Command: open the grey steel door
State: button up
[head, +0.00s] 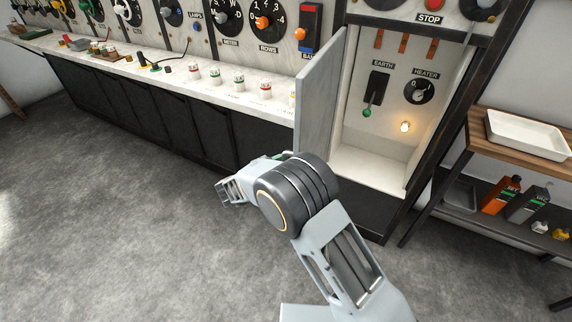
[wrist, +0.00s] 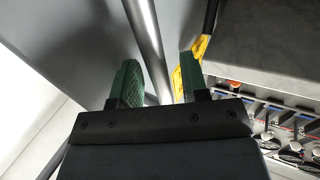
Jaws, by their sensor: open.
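The grey steel door (head: 316,105) stands swung open in the head view. It is hinged at the left side of a lit cabinet (head: 384,150) and projects out toward me. My gripper (wrist: 158,78) shows in the wrist view with its two green-padded fingers apart. A round grey bar (wrist: 147,30), which looks like the door's handle, runs between the fingers. I cannot tell whether a finger touches it.
Inside the cabinet are an earth lever (head: 374,92), a heater knob (head: 419,91) and a glowing lamp (head: 405,127). A long bench (head: 150,75) with dials runs left. A wooden shelf unit (head: 484,130) with a white tray (head: 527,135) stands right. The grey floor is clear at left.

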jog(key=shift+a, duration=0.1)
jog(key=v, duration=1.3)
jog(key=shift+s+a+p, duration=0.25)
jog(key=shift+p, duration=0.1)
